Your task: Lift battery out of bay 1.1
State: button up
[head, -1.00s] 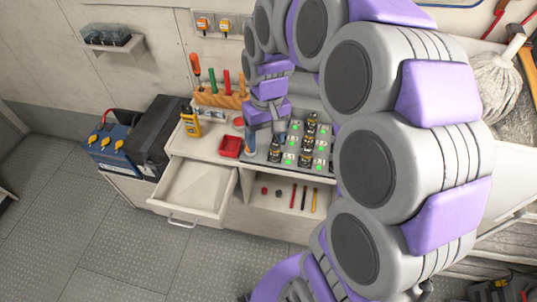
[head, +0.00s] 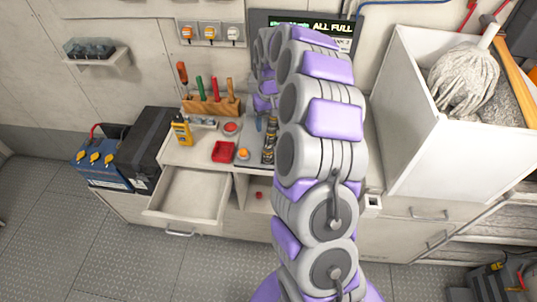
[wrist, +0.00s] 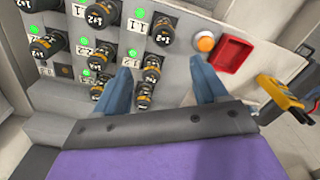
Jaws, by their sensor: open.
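One battery (wrist: 151,76) shows between the fingers, with another (wrist: 144,97) nearer my palm and a third (wrist: 162,32) beyond. I cannot tell contact, and the small labels are too unclear to say surely which battery is in bay 1.1. In the head view my arm hides most of the rack; a few batteries (head: 268,148) show beside it.
A red tray (head: 223,151) and a yellow device (head: 181,129) are on the counter left of the rack. An open drawer (head: 189,194) juts out below. A screen (head: 318,28) behind reads "ALL FULL". A white bin (head: 410,150) with a mop stands right.

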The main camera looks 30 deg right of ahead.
aim_at(269, 146)
jog(key=f, duration=0.3)
jog(key=a+f+b, duration=0.1)
jog(key=f, duration=0.5)
jog(key=shift+a+f+b, duration=0.35)
jog(key=shift+b, duration=0.05)
jog(key=shift+d+f, duration=0.25)
jog(key=shift+f, duration=0.15)
jog(key=f, duration=0.2)
jog(key=d+f+b, duration=0.1)
jog(key=f, duration=0.1)
jog(key=shift+f+b, duration=0.2)
jog(key=shift+b, duration=0.1)
jog(key=shift+a+f, duration=0.2)
jog(key=shift+f, duration=0.1)
jog(key=shift+a+r, duration=0.1)
jog(key=shift+a, duration=0.2)
jog(key=shift+c, duration=0.3)
jog(key=shift+d, duration=0.35)
jog(key=c, duration=0.6)
jog(key=shift+a, duration=0.2)
jog(key=c, duration=0.6)
